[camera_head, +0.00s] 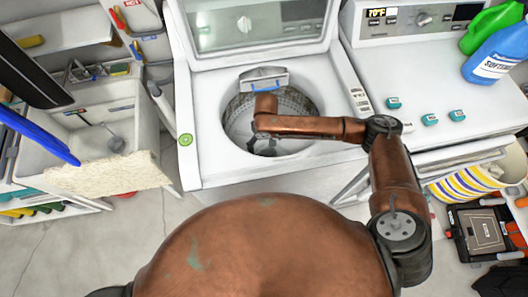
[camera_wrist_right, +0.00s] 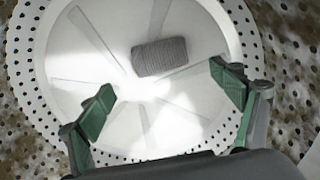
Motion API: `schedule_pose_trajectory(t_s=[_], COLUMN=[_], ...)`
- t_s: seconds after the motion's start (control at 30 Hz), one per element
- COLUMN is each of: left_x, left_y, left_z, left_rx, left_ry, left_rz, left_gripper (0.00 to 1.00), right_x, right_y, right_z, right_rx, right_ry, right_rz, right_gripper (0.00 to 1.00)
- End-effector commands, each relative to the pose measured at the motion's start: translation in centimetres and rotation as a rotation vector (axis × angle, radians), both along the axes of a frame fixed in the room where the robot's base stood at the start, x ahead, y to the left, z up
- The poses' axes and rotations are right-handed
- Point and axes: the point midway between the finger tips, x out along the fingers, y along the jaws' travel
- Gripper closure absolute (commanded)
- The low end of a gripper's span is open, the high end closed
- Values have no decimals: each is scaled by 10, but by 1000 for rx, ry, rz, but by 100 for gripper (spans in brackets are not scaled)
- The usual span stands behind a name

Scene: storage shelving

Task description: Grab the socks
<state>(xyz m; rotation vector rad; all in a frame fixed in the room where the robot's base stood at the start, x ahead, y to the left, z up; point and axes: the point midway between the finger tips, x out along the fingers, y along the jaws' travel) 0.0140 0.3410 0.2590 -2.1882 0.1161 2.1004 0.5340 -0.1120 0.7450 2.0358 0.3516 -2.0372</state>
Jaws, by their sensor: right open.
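The socks look like one grey, ribbed, folded bundle (camera_wrist_right: 160,57) lying on the white bottom of the washer drum in the right wrist view. My right gripper (camera_wrist_right: 161,83) is open, with its green-padded fingers spread to the left and right below the bundle in the picture. Nothing is between the fingers, and the bundle appears apart from them. In the head view my right arm reaches over the open top-load washer (camera_head: 190,105), and the right gripper (camera_head: 264,147) is down inside the drum, partly hidden by the arm. The socks cannot be made out there. My left gripper is not in view.
The perforated drum wall (camera_wrist_right: 285,60) surrounds the gripper closely. The raised washer lid (camera_head: 240,28) stands behind the opening. A second white machine (camera_head: 400,75) with detergent bottles (camera_head: 495,55) is at right. A utility sink (camera_head: 90,130) is at left.

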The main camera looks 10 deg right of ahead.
Motion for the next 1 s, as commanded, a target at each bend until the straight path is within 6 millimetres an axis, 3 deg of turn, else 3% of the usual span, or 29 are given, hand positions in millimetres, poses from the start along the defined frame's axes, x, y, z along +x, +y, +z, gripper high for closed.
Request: schedule_pose_trajectory(t_s=[0.27,0.53,0.8,1.0], left_x=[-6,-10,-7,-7], left_y=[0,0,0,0], left_z=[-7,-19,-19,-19], left_rx=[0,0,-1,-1], left_ry=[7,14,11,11], left_rz=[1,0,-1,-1], left_gripper=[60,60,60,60], right_x=[-3,-6,-6,-6], right_y=[1,4,4,4], right_z=[-25,-64,-66,-66], right_rx=[0,-2,-2,-1], right_ry=[1,2,-1,0], right_rz=[2,3,4,5], right_gripper=[15,15,15,28])
